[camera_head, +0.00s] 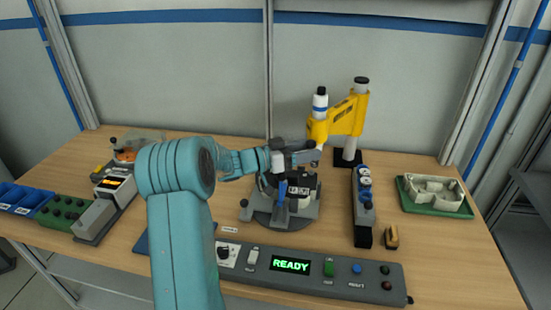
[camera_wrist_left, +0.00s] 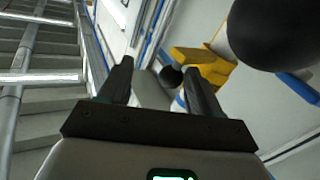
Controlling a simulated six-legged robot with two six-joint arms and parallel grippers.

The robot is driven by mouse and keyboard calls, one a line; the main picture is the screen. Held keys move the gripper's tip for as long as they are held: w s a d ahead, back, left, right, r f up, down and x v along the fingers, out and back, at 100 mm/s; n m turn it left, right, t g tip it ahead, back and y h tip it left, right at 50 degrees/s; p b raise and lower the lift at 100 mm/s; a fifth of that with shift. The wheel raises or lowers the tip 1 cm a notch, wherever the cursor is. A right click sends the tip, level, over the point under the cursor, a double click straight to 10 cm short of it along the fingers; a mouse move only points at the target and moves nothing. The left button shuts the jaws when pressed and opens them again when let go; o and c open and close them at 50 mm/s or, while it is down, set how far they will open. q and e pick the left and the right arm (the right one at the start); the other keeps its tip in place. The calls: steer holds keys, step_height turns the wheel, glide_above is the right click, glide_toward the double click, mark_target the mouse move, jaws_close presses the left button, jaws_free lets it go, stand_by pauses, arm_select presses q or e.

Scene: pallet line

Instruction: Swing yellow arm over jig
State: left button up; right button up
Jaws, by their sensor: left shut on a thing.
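The jig (camera_head: 282,210) is a round grey fixture with pale parts and a blue lever, partly hidden by my left arm. My left gripper (camera_head: 312,156) is at the lower end of the yellow arm's head, shut on a dark part there. In the left wrist view, a dark round end (camera_wrist_left: 171,77) shows between the fingers, with yellow (camera_wrist_left: 208,66) behind. My right gripper is not seen.
A control panel (camera_head: 235,278) with a lit READY display lies in front of the jig. A dark block with blue-and-white knobs (camera_head: 363,205) and a green tray (camera_head: 437,208) with a pale casting stand at right. Blue bins (camera_head: 22,200) and devices fill the left.

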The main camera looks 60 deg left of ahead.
arm_select(q)
steer(key=s+a+b, duration=0.1)
steer(key=s+a, duration=0.1)
steer(key=s, duration=1)
steer(key=shift+r+b, duration=0.25)
steer(key=shift+b, duration=0.15)
steer(key=shift+f, duration=0.1)
